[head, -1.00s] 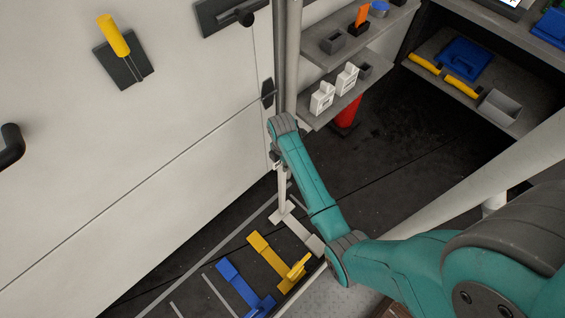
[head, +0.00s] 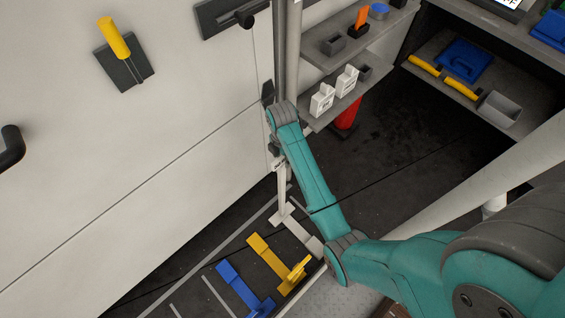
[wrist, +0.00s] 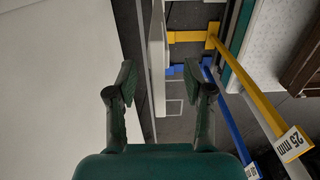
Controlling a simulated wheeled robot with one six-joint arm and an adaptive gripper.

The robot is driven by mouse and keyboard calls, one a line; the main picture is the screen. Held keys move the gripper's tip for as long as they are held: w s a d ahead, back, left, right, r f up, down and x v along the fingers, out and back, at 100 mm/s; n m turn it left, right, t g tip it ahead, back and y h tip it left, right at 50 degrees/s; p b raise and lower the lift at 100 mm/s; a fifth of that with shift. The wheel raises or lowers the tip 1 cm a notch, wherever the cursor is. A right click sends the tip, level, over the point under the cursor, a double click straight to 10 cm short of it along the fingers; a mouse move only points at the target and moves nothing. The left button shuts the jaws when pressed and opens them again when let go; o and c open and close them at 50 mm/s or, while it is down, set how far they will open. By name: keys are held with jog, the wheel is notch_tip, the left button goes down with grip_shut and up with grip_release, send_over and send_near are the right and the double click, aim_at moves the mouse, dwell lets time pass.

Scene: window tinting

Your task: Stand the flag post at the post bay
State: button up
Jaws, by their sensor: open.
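A white flag post (head: 282,190) stands upright on its white base on the dark floor beside the pale wall panel. My gripper (head: 277,165) is at its upper part, small and partly hidden in the head view. In the wrist view my gripper (wrist: 160,78) is open, with a white upright piece (wrist: 157,50), apparently this post, between the fingers and no clear contact. A yellow flag post (head: 270,258) and a blue one (head: 240,287) stand to its lower right and front. Pale floor lines (head: 217,297) mark bays there; which is the post bay I cannot tell.
Grey shelves (head: 335,50) with white bottles (head: 322,99) hang right of my gripper. A red cone (head: 347,114) stands below them. Dark floor (head: 395,150) lies open to the right.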

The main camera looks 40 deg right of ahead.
notch_tip(320, 180, up, 6)
jog(key=shift+r, duration=0.2)
jog(key=shift+s, duration=0.1)
dwell(0.6)
